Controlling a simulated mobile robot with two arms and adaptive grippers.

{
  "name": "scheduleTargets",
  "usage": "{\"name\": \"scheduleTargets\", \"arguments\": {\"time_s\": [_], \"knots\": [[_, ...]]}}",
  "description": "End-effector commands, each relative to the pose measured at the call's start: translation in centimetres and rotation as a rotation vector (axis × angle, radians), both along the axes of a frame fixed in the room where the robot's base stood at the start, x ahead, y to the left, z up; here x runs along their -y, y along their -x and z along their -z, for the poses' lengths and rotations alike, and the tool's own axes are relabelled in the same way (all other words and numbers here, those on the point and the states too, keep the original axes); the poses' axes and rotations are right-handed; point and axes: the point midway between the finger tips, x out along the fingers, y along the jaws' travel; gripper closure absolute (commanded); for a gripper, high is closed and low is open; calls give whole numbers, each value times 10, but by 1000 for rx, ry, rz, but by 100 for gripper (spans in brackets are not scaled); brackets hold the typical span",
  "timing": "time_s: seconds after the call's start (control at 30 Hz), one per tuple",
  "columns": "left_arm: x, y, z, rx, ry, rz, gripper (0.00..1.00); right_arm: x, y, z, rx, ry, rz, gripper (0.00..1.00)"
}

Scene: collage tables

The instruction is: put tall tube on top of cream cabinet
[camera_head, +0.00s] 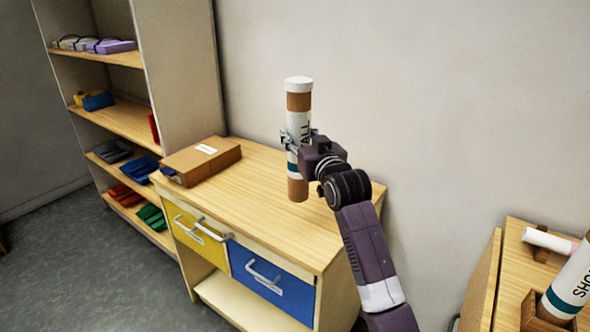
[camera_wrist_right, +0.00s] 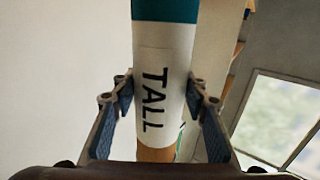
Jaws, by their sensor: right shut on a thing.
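The tall tube (camera_head: 299,101) is brown with a white cap, a teal band and a white label reading "TALL". It is upright in the head view, over the wooden top of the cream cabinet (camera_head: 262,172). My right gripper (camera_head: 298,140) is shut around the tube's middle. The label also shows between the fingers in the right wrist view (camera_wrist_right: 160,85). The tube's lower end appears at or above the cabinet top; I cannot tell whether it touches. The cabinet has a yellow and a blue drawer, both shut. My left gripper is not in view.
A brown box (camera_head: 200,160) lies on the cabinet top's left part. An open shelf (camera_head: 170,60) with coloured items stands at left. A second wooden table (camera_head: 510,262) at lower right holds a white tube marked "SHO" (camera_head: 572,285) and another lying tube (camera_head: 545,240). A wall is behind.

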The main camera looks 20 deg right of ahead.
Motion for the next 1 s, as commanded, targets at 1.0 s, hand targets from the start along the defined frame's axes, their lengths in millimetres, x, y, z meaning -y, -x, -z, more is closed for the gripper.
{"name": "scheduleTargets", "arguments": {"time_s": [1.0], "knots": [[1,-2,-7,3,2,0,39,-1,0,102,4,0,0,86]]}}
